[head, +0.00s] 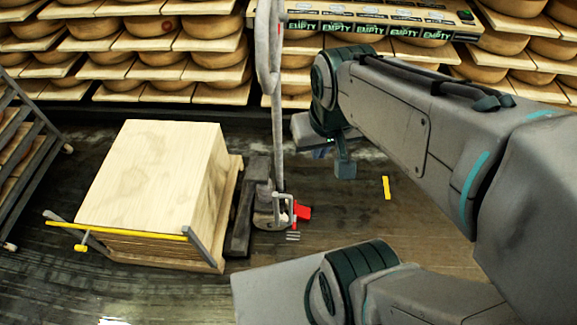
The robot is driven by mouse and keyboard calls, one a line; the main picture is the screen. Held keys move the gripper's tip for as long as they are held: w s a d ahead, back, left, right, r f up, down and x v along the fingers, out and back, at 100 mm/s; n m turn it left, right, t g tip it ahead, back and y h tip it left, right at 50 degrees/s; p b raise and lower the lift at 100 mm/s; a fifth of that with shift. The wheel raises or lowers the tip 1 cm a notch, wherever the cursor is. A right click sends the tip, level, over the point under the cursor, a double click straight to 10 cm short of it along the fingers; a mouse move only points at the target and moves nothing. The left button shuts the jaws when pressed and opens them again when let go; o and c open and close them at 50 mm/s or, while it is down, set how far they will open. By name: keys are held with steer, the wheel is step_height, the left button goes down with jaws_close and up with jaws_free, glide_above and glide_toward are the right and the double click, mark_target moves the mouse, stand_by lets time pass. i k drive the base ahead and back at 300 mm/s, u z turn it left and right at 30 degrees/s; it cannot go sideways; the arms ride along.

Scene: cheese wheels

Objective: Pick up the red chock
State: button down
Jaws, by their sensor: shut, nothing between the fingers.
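The red chock (303,211) lies low beside the base of the pallet jack (266,205), on its right side. It is small in the head view, and part of it is hidden behind a grey bracket of the jack. My gripper (345,168) hangs from the end of my arm, above and to the right of the chock in the picture. It is shut and empty, apart from the chock.
A stack of wooden boards (150,180) stands on the left, with a yellow bar (120,231) across its front. The jack's tall handle (277,110) rises left of my gripper. A yellow strip (387,188) lies on clear floor at right. Cheese shelves (150,45) line the back.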

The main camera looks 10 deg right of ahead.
mark_target(303, 213)
steer(key=z, duration=1.5)
steer(key=i, duration=2.35)
steer(key=u, duration=3.9)
